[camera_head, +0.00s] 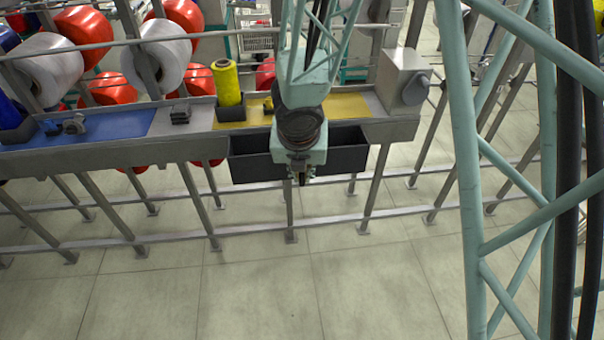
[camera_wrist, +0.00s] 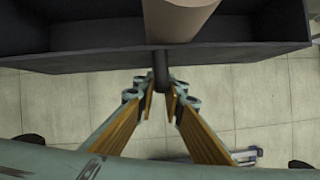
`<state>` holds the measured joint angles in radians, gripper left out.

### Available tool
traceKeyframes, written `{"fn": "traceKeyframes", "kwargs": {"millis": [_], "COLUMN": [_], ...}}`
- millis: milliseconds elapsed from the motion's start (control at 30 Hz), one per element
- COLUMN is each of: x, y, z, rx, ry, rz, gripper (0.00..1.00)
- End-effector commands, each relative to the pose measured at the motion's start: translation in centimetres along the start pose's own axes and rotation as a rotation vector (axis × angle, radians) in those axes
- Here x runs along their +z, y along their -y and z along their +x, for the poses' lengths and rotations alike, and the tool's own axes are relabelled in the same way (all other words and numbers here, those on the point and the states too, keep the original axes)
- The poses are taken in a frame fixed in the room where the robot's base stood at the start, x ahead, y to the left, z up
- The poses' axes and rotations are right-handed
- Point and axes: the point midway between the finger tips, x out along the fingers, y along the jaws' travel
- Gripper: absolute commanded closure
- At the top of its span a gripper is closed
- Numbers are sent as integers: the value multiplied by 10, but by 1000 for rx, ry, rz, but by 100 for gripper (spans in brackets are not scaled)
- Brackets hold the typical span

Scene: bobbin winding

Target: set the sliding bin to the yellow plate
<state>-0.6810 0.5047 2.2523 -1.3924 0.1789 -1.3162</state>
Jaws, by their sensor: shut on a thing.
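The sliding bin (camera_head: 250,167) is a long dark open box hanging along the front of the grey bench. It lies in front of the yellow plate (camera_head: 345,106), and their spans nearly match from left to right. My gripper (camera_head: 301,179) is at the middle of the bin's front. In the wrist view the bin's dark front wall (camera_wrist: 90,60) crosses the top, and a short dark handle (camera_wrist: 160,70) sticks out from it. My gripper (camera_wrist: 160,100) is shut on this handle. My arm hides part of the bin and plate in the head view.
A blue plate (camera_head: 110,124) lies left on the bench. A yellow bobbin (camera_head: 228,83) stands by the yellow plate's left end. A grey box (camera_head: 403,80) closes the bench's right end. A tan cylinder (camera_wrist: 178,18) shows over the bin. The floor in front is clear.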

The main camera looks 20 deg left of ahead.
Motion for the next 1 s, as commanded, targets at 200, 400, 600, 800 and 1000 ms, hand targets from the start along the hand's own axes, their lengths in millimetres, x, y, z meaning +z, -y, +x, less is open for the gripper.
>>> {"fn": "traceKeyframes", "kwargs": {"millis": [200,400,600,800,1000], "x": [0,0,0,0,-1], "y": [-1,0,1,0,0], "z": [-1,-1,-1,-1,-1], "rx": [6,5,4,5,6], "ry": [3,3,3,2,1], "rz": [-13,-15,-14,-15,-15], "gripper": [100,100,100,76,76]}}
